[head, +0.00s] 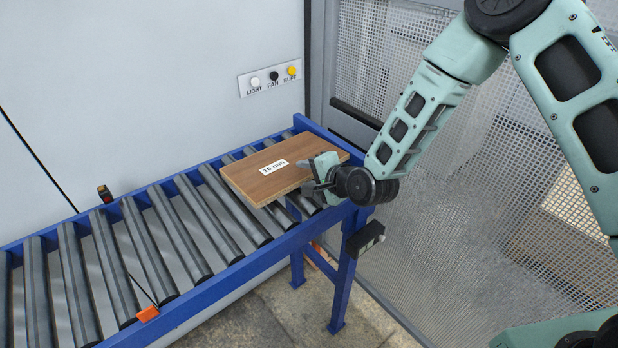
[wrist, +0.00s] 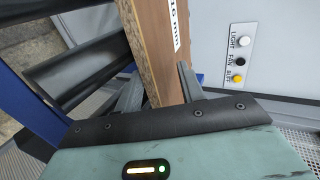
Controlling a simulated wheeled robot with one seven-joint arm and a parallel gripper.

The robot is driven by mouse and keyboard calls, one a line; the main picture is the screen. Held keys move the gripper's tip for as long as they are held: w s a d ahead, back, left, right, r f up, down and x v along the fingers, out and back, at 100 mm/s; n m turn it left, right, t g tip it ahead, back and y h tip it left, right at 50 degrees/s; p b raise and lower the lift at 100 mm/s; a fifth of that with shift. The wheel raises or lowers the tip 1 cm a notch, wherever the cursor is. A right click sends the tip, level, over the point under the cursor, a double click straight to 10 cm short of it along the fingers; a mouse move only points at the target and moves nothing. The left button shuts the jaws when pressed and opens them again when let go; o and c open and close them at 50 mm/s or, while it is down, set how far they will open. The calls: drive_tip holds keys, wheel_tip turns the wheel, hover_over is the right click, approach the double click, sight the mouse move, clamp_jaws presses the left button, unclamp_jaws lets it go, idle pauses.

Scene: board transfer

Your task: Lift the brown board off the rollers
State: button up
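The brown board (head: 254,177), with a white "16 mm" label, lies flat at the right end of the rollers (head: 181,233). I see no clear gap under it. My gripper (head: 311,178) is at its near right edge. In the wrist view my gripper (wrist: 160,82) has one finger on each side of the board (wrist: 149,66), with its rough cut edge between them. Both fingers are close to the faces. Whether they press on the board is too fine to tell. The lower finger is partly hidden.
The blue conveyor frame (head: 218,284) runs along the near side of the rollers. A panel of buttons (head: 270,78) is on the wall behind. Mesh fencing (head: 460,215) closes off the right. An orange piece (head: 148,314) sits on the front rail. The rollers left of the board are clear.

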drive_tip(key=shift+w+a+r+t+b, duration=0.15)
drive_tip(key=shift+r+t+b, duration=0.35)
drive_tip(key=shift+r, duration=0.35)
drive_tip(key=shift+y, duration=0.3)
drive_tip(key=shift+w+r+t+y+b, duration=0.1)
drive_tip(key=shift+r+t+y+b, duration=0.25)
drive_tip(key=shift+r+b, duration=0.4)
drive_tip(key=shift+r, duration=0.1)
drive_tip(key=shift+c, duration=1.4)
drive_tip(key=shift+w+a, duration=0.2)
drive_tip(key=shift+b+x, duration=0.5)
drive_tip(key=shift+x, duration=0.6)
